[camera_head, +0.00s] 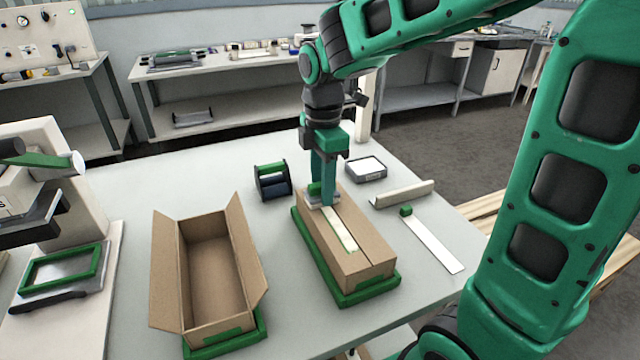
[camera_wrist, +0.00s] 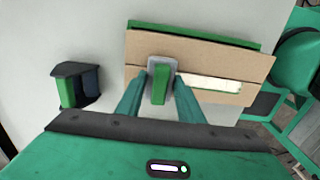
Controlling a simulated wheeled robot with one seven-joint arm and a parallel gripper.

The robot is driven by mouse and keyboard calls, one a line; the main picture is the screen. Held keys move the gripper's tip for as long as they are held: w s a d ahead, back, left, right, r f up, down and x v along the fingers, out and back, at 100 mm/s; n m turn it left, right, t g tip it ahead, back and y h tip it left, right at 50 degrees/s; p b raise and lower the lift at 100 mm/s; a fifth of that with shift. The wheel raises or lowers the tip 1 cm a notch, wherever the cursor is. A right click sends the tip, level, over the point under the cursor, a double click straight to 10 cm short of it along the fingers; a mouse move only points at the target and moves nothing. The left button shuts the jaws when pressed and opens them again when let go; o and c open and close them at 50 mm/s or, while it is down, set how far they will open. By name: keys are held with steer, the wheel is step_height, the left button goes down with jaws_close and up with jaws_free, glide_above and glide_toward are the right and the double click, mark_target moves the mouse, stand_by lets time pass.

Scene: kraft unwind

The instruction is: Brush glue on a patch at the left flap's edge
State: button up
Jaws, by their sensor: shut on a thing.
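My gripper (camera_head: 323,200) is over the far end of the closed cardboard box (camera_head: 368,270). It is shut on a tool with a green handle (camera_wrist: 160,84) and a flat grey base, which is at or just above the box top; contact is unclear. No bristles show. A pale strip (camera_head: 340,232) runs along the seam between the two closed flaps, and the tool hides its far end. The left flap (camera_head: 312,232) lies flat and looks bare. In the wrist view, the strip (camera_wrist: 212,84) extends right from the tool. Glue on the flap cannot be made out.
An open box (camera_head: 210,275) with raised flaps stands left. A green and dark holder (camera_head: 272,183) and a grey tray (camera_head: 366,170) with a white top stand behind. A cardboard piece (camera_head: 402,194) and a white strip (camera_head: 435,247) with a green block lie right.

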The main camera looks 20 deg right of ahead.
steer(key=shift+s, duration=0.15)
steer(key=shift+w, duration=0.5)
stand_by(0.4)
steer(key=shift+r, duration=0.15)
steer(key=shift+r, duration=2.9)
steer(key=shift+f, duration=2.6)
steer(key=shift+f, duration=0.45)
steer(key=shift+s, duration=0.5)
